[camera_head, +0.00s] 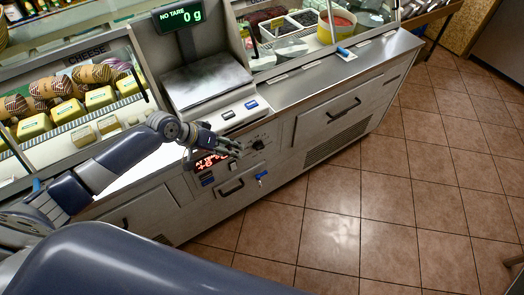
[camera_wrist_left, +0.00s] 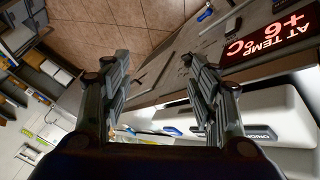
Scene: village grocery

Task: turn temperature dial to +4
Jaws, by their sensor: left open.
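The temperature dial (camera_head: 258,144) is a small dark knob with marks around it on the counter's front panel. The red display (camera_head: 209,161) is to its left, partly covered by my gripper. In the left wrist view the display (camera_wrist_left: 265,35) appears turned over and reads "AT TEMP +6°C". My left gripper (camera_head: 236,148) is just left of the dial, its fingers pointing toward it. In the left wrist view the gripper (camera_wrist_left: 158,62) has its fingers spread with nothing between them. I cannot tell whether a fingertip touches the dial. My right gripper is not in view.
A scale (camera_head: 207,82) reading 0 g stands above the panel. A cheese display case (camera_head: 75,100) is at left. A drawer handle (camera_head: 230,187) and a blue-tagged key (camera_head: 261,179) stick out below the dial. The tiled floor (camera_head: 370,200) at right is clear.

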